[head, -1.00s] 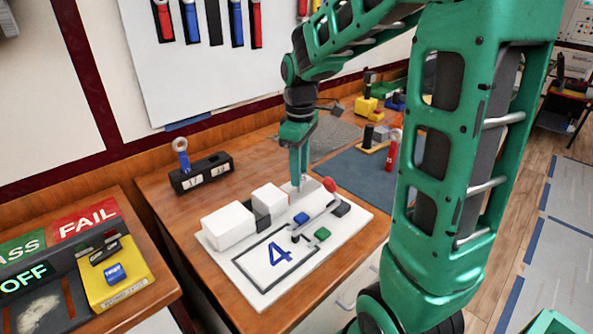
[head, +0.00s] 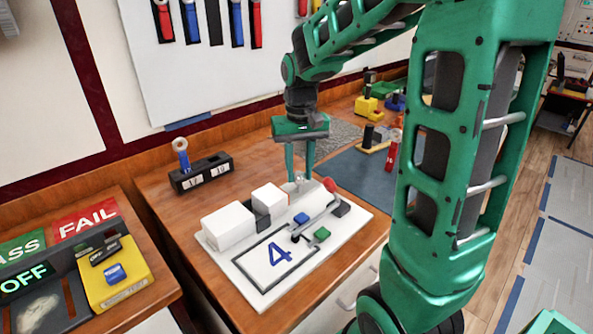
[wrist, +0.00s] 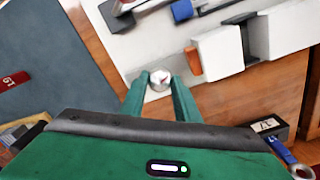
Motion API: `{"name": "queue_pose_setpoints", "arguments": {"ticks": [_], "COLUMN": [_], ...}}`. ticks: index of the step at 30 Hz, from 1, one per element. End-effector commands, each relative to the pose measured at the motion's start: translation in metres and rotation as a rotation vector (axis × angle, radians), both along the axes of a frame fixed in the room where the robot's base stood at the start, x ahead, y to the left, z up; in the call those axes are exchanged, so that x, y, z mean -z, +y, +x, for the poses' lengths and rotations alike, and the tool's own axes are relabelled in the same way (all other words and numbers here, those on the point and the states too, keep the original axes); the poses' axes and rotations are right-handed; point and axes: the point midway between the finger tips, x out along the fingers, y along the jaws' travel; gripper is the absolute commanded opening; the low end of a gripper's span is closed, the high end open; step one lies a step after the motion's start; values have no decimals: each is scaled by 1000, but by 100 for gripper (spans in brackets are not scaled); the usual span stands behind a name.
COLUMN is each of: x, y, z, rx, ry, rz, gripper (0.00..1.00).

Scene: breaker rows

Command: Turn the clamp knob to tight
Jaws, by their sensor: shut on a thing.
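The clamp knob (wrist: 160,79) is small, round and silvery, with a thin reddish mark on its face in the wrist view. It also shows in the head view (head: 299,178), at the back edge of the white fixture board (head: 265,291) marked with a blue 4. My gripper (wrist: 161,82) points down over the knob, one green finger on each side of it, and is shut on it. In the head view my gripper (head: 299,174) hides part of the board's back edge. I cannot read any tight or loose marking.
White blocks (head: 228,226) stand left of the knob on the board. A bar with a red ball end (head: 329,185) lies to its right. A black stand (head: 202,173) holding a blue-handled tool is behind left. A blue-grey mat (head: 352,172) lies to the right.

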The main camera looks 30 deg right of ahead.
Motion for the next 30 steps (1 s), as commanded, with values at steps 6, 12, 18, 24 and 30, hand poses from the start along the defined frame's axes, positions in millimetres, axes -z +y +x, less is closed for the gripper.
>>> {"name": "queue_pose_setpoints", "arguments": {"ticks": [6,12,18,24,30], "x": [-1,-1,-1,-2,-2], "y": [1,2,2,3,3], "z": [2,2,2,3,3], "rx": [199,388,573,738,862], "ry": [-7,-6,-7,-7,-7], "rz": [0,1,2,3,3], "gripper": [7,7,7,7,7]}}
